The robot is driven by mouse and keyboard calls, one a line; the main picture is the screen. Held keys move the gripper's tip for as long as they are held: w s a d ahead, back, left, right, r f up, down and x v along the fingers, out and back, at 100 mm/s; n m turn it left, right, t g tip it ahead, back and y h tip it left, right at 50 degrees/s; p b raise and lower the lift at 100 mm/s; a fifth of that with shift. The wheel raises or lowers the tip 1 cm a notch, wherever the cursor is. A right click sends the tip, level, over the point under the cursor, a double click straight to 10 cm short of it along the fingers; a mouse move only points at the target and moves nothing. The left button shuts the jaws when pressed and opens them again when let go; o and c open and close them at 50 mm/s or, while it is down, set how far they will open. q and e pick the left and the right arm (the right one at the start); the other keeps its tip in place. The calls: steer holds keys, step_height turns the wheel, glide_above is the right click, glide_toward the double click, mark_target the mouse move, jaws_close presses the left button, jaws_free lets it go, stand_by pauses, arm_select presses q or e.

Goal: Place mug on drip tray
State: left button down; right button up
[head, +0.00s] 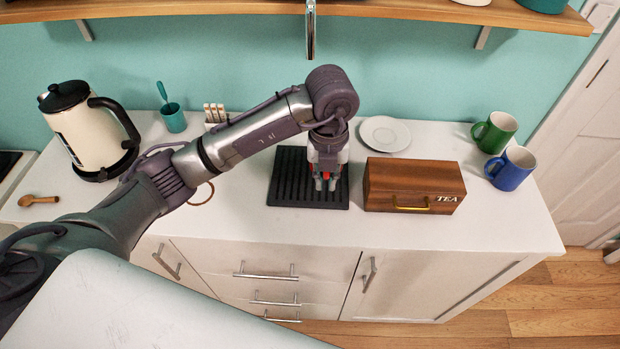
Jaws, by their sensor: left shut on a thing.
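The black ribbed drip tray (284,187) lies flat on the white counter, left of the wooden tea box. My left gripper (325,182) points down over the tray's right part. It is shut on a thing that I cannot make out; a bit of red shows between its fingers. I cannot tell whether this thing touches the tray. A green mug (490,131) and a blue mug (511,169) stand at the right end of the counter, away from the gripper. My right gripper is not in view.
The wooden tea box (414,185) stands close right of the tray, with a white plate (385,133) behind it. A cream kettle (88,135), a teal cup (173,119) and a wooden spoon (38,200) are at left. A thin brown ring (208,198) is partly hidden by my arm.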

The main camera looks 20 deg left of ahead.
arm_select(q)
glide_above(309, 194)
step_height(309, 194, down, 2)
steer(key=shift+s+d+f+p, duration=0.1)
steer(key=shift+f+p, duration=0.15)
steer(key=shift+p, duration=0.15)
steer(key=shift+f, duration=0.2)
steer(key=shift+a+f, duration=0.2)
steer(key=shift+f, duration=0.15)
step_height(309, 194, down, 3)
steer(key=shift+f+p, duration=0.1)
steer(key=shift+p, duration=0.55)
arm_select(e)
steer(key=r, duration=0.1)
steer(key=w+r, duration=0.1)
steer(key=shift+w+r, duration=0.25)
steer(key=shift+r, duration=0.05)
arm_select(q)
steer(key=shift+f, duration=0.2)
steer(key=c, duration=1.2)
jaws_free()
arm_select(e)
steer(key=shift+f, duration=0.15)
